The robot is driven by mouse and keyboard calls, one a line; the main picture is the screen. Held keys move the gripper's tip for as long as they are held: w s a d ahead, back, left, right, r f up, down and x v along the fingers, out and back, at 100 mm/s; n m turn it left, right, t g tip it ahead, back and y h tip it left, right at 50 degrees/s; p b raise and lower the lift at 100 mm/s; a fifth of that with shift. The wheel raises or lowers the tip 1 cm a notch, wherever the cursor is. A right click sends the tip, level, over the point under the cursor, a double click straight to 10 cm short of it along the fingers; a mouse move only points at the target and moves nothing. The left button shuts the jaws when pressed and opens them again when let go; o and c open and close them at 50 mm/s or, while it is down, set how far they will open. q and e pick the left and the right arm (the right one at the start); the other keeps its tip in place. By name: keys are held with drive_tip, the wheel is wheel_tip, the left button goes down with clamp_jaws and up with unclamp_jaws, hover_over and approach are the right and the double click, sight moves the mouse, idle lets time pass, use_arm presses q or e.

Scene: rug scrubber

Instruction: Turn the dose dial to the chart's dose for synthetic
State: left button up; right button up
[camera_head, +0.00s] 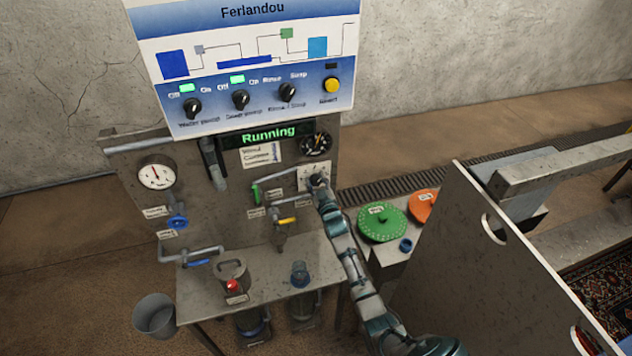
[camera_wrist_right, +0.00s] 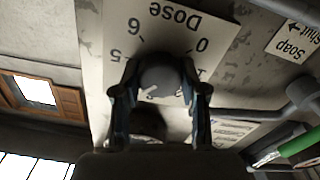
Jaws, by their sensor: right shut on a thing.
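The dose dial (camera_wrist_right: 165,72) is a dark round knob on a white plate marked "Dose" (camera_wrist_right: 172,22), upside down in the right wrist view. My right gripper (camera_wrist_right: 158,92) is shut on the dial, one finger on each side. In the head view, my right gripper (camera_head: 319,184) covers most of the dial. The chart (camera_head: 262,155) is a small white card left of it; its lines are too small to read fully.
Above is the Ferlandou panel (camera_head: 250,70) with several knobs and a yellow button (camera_head: 331,85). A green "Running" display (camera_head: 268,135) is lit. Pipes and a green-handled valve (camera_head: 256,193) are close at left.

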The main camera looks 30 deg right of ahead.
drive_tip(key=shift+s+f, duration=0.1)
drive_tip(key=shift+f, duration=0.5)
drive_tip(key=o, duration=1)
drive_tip(key=shift+o, duration=0.7)
drive_tip(key=shift+d+r, duration=0.1)
drive_tip(key=shift+r, duration=0.1)
drive_tip(key=v, duration=1.1)
drive_tip(key=shift+s, duration=0.35)
drive_tip(key=shift+f, duration=0.1)
